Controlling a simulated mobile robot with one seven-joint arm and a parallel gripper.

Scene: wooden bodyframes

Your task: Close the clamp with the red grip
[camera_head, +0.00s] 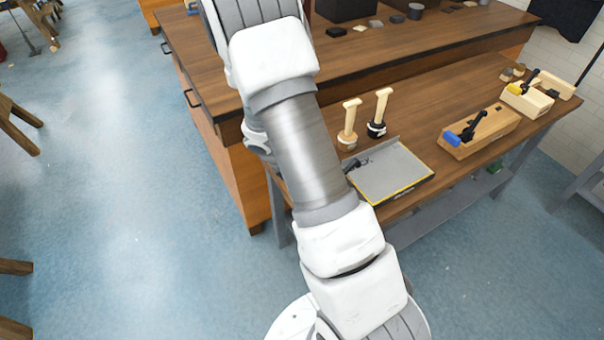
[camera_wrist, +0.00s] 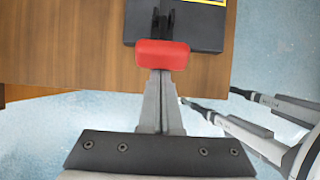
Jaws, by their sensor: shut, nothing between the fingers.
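The red grip (camera_wrist: 162,55) shows in the wrist view at the end of a black clamp lever (camera_wrist: 163,22), over the brown tabletop's edge. The clamp sits on a dark board, and its base is mostly out of that view. My gripper (camera_wrist: 160,76) is shut and empty, its fingertips right at the near side of the red grip. I cannot tell if they touch it. In the head view a black part of the clamp (camera_head: 352,164) shows on the grey board (camera_head: 393,170) with a yellow edge. My arm hides the red grip and my gripper there.
A wooden block with a blue-gripped clamp (camera_head: 482,131) stands to the right, with a yellow-gripped one (camera_head: 528,97) behind it. Two upright wooden-handled tools (camera_head: 348,125) (camera_head: 379,113) stand behind the board. A higher workbench (camera_head: 400,45) lies beyond. The blue floor at left (camera_head: 120,200) is largely clear.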

